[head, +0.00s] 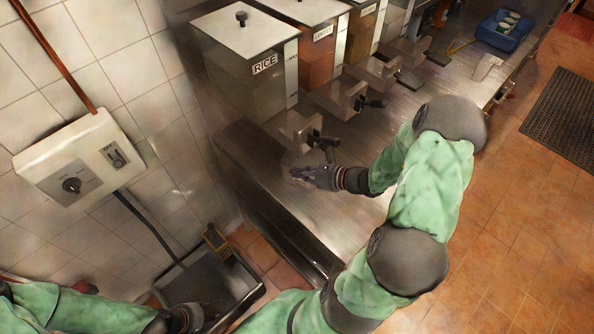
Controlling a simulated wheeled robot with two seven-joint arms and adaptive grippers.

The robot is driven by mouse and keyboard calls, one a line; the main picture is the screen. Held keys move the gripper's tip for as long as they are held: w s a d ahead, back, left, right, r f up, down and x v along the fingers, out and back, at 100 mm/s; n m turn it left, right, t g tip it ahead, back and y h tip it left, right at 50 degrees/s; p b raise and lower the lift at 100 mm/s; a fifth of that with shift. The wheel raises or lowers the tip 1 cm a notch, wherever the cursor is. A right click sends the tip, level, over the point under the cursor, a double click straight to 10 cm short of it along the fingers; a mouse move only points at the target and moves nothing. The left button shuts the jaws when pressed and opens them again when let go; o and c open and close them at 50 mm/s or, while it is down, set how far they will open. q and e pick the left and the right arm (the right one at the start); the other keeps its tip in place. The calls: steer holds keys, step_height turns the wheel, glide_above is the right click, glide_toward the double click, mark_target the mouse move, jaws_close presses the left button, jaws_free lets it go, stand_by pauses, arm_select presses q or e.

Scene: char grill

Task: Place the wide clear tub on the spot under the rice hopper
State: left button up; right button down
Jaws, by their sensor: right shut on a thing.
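The rice hopper (255,70), with a white lid and a "RICE" label, stands at the left end of the steel counter. Its dispensing spout (298,132) juts out over the counter. My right gripper (300,174) reaches in from the right, just below and in front of this spout. It is shut on a faint, see-through thing (296,160), apparently the wide clear tub, low over the counter under the spout. Its outline is hard to see, and I cannot tell whether it touches the counter. My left gripper (200,316) is low at the bottom left, dark and partly hidden; its jaws are unclear.
More hoppers (318,40) with spouts line the wall to the right. A small clear container (487,68) and a blue bin (504,32) stand farther along the counter (350,225). A dark basin (205,285) with a yellow device (217,241) is below left.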

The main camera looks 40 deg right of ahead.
steer(key=shift+w+a+f, duration=0.2)
steer(key=shift+w+a, duration=0.15)
steer(key=shift+a, duration=0.05)
steer(key=c, duration=1.4)
jaws_free()
steer(key=shift+c, duration=0.2)
steer(key=shift+s+d, duration=0.15)
steer(key=shift+d, duration=0.05)
arm_select(q)
steer(key=shift+w+a+f, duration=0.2)
arm_select(e)
steer(key=shift+a, duration=0.1)
arm_select(q)
steer(key=shift+r, duration=0.1)
arm_select(e)
steer(key=shift+r, duration=0.15)
arm_select(q)
steer(key=shift+r+p, duration=0.9)
arm_select(e)
steer(key=v, duration=1.2)
steer(key=shift+r, duration=0.1)
